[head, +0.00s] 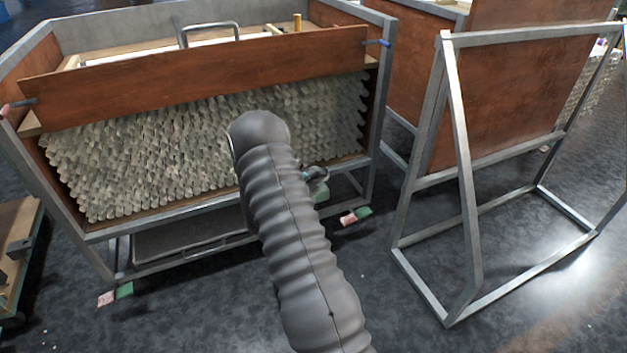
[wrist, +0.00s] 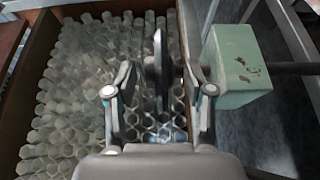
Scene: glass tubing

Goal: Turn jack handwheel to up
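The jack handwheel (wrist: 158,82) shows nearly edge-on in the wrist view as a thin dark disc. It stands left of the worn green jack box (wrist: 236,70), which has a dark shaft running out to the right. My gripper (wrist: 159,66) is open, with one finger on each side of the wheel in the picture. A gap shows on both sides, and I see no contact. In the head view my sleeved arm hides most of this spot. A bit of the green box (head: 321,193) shows right of the arm. The wheel's up or down setting cannot be read.
An A-shaped metal frame with a brown panel (head: 510,95) stands to the right. Open dark floor (head: 370,290) lies between and in front of them.

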